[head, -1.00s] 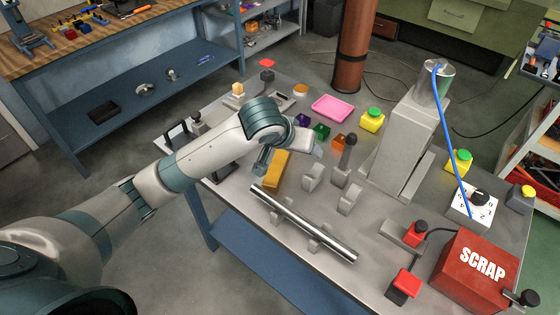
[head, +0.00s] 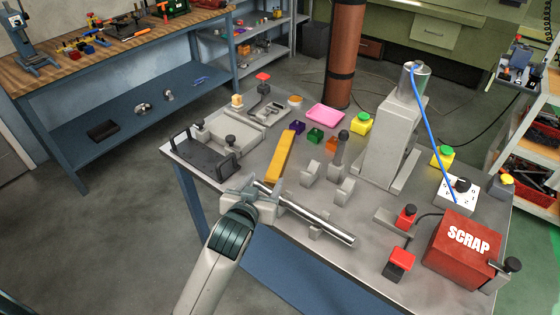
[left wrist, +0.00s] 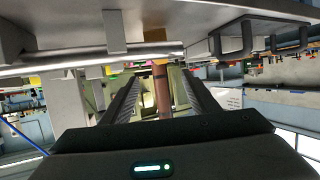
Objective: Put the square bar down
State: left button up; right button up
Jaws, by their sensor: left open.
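A yellow, flat-sided bar (head: 282,160) lies on the grey bench (head: 330,260), behind my left gripper. A long silver bar (head: 318,221) lies slantwise at the bench's front, over small grey supports. My right gripper is out of view.
Grey upright blocks (head: 345,191) stand behind the silver bar. A dark bracket (head: 205,160) sits at the bench's left edge. A tall grey machine (head: 390,140) with a blue cable, red buttons (head: 405,216) and a red SCRAP box (head: 468,240) occupy the right.

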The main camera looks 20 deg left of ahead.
pick_arm(q)
jog(key=shift+w, duration=0.1)
jog(key=shift+w+f, duration=0.1)
jog(key=shift+w, duration=0.25)
jog(key=p, duration=0.3)
send_near(280, 156)
jog(key=x, duration=0.4)
jog(key=shift+f, duration=0.25)
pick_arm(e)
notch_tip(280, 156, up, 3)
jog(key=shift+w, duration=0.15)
pick_arm(q)
jog(key=shift+w, duration=0.15)
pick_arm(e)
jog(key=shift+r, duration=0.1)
pick_arm(q)
jog(key=shift+w+p, duration=0.4)
jog(key=p+x, duration=0.1)
jog(key=x, duration=0.2)
jog(key=shift+w+a, duration=0.1)
jog(key=shift+w, duration=0.1)
jog(key=shift+w+f, duration=0.2)
jog(key=shift+w, duration=0.25)
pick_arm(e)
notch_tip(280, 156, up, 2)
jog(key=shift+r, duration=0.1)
